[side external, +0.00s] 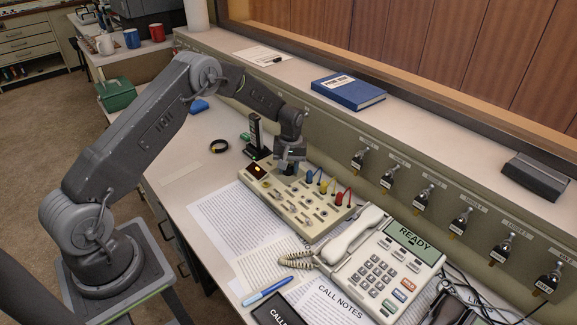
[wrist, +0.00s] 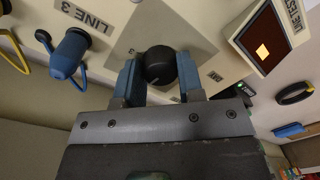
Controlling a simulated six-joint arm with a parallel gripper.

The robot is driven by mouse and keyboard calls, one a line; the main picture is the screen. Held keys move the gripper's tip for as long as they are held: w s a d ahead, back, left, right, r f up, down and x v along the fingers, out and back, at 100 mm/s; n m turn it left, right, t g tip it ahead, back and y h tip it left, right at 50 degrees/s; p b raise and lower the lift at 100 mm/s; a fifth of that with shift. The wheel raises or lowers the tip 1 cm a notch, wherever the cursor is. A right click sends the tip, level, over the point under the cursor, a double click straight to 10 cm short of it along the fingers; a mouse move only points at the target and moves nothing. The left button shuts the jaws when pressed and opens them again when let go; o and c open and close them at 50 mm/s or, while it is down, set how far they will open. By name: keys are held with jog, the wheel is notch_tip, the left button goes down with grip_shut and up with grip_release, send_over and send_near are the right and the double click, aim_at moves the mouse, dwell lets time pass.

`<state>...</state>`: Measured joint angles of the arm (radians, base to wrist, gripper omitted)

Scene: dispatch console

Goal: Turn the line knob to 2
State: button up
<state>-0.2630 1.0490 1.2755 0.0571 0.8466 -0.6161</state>
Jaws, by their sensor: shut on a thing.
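The line knob (wrist: 160,66) is a round black knob on a cream console panel. In the wrist view it sits between the two blue fingers of my gripper (wrist: 160,84), which are shut on it from both sides. A small pale mark shows on the knob, but I cannot read which number it points to. In the side view my gripper (side external: 289,165) reaches down onto the back of the console (side external: 317,227) and hides the knob. A "LINE 3" label (wrist: 90,14) is on the panel in the wrist view.
Blue, yellow and red plugs with cords stand right of my gripper; the blue plug (wrist: 70,52) is close. A dark display (wrist: 263,38) with a lit orange square is on the other side. A telephone (side external: 385,262) and papers lie in front. A black upright device (side external: 256,137) stands behind.

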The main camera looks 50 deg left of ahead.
aim_at(291, 167)
jog(key=shift+m, duration=1.5)
jog(key=o, duration=0.9)
jog(key=r, duration=1.3)
jog(key=shift+w+d+r, duration=0.15)
jog(key=shift+d+r, duration=0.15)
jog(key=shift+r, duration=0.1)
